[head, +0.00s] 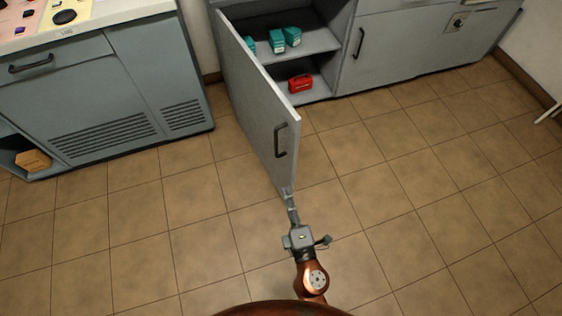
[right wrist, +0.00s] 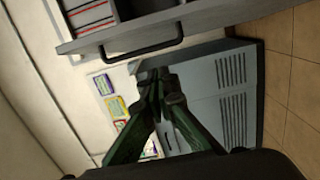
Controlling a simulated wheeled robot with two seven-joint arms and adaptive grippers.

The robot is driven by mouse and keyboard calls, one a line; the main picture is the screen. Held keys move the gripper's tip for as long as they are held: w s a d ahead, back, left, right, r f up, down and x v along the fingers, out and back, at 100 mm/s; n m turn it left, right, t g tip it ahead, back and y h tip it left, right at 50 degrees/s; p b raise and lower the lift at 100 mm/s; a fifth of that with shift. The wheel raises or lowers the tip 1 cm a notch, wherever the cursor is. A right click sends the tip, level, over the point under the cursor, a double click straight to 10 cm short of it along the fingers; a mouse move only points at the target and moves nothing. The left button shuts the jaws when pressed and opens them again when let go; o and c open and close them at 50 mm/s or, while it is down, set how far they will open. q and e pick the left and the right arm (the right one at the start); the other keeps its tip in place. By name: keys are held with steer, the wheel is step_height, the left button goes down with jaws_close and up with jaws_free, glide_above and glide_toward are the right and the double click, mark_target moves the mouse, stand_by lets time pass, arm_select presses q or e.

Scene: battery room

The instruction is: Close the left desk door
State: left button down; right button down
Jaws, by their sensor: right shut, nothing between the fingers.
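The left desk door (head: 262,105) is a grey panel swung wide open from the grey desk (head: 345,45), its free edge toward me. A dark bar handle (head: 279,140) is on its face near that edge. My right gripper (head: 289,193) is shut and empty at the lower end of the door's free edge; I cannot tell whether it touches. In the right wrist view its fingertips (right wrist: 160,78) are together, close to a dark handle (right wrist: 146,51) on a grey strip that looks like the door. My left gripper is out of view.
The open compartment holds teal boxes (head: 285,39) and a red box (head: 301,83). A closed door with a handle (head: 358,43) is to its right. A grey console (head: 100,100) with vents stands left. The tiled floor (head: 420,190) is clear.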

arm_select(q)
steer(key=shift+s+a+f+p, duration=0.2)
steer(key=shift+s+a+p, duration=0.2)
steer(key=shift+p, duration=0.2)
arm_select(e)
steer(key=w+d, duration=0.1)
steer(key=w, duration=1)
steer(key=shift+w+r, duration=0.25)
steer(key=shift+d, duration=0.1)
